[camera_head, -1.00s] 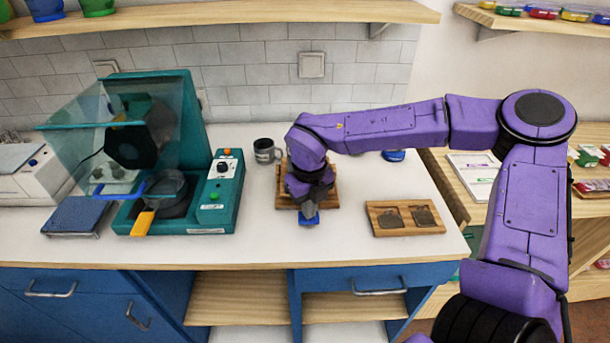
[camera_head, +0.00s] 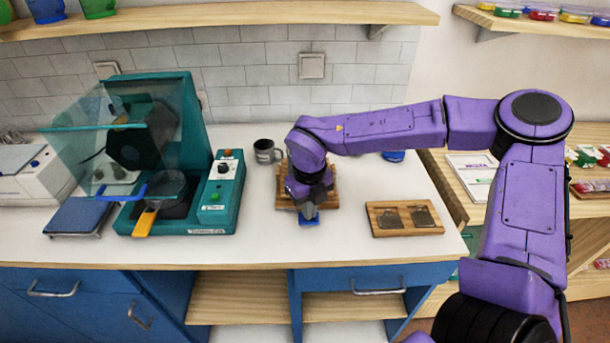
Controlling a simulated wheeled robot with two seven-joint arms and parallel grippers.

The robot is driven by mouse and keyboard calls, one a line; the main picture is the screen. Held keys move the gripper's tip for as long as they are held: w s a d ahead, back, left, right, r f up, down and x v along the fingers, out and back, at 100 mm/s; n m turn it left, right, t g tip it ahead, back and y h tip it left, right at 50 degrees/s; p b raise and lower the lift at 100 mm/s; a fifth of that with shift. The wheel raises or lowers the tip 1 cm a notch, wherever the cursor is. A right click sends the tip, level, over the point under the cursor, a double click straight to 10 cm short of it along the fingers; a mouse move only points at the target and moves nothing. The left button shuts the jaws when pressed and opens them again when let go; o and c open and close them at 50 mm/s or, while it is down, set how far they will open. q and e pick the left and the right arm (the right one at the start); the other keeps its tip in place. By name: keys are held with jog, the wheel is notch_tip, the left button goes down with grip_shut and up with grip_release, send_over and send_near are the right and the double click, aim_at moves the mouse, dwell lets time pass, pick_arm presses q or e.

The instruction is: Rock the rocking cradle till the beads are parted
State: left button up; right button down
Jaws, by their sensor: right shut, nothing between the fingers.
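A wooden piece (camera_head: 284,203), which looks like the rocking cradle, sits on the white counter and is largely covered by my right wrist. A small blue part shows at its front edge, just under my right gripper (camera_head: 308,217). My right gripper points down there, shut with nothing between its fingers. Whether it touches the blue part I cannot tell. No beads can be made out, as the arm hides most of the piece. To the right lies a wooden board (camera_head: 376,221) with two dark recesses. My left gripper is out of view.
A dark mug (camera_head: 266,151) stands just behind the wooden piece. A teal machine (camera_head: 222,190) with a clear hood and a pan with a yellow handle (camera_head: 144,222) stands to the left. A blue object (camera_head: 393,156) is partly hidden behind my arm. The front counter strip is clear.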

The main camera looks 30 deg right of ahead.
notch_tip(320, 180, up, 6)
jog(key=p, duration=0.5)
jog(key=shift+r+p, duration=0.1)
jog(key=shift+p, duration=0.3)
jog(key=shift+d, duration=0.1)
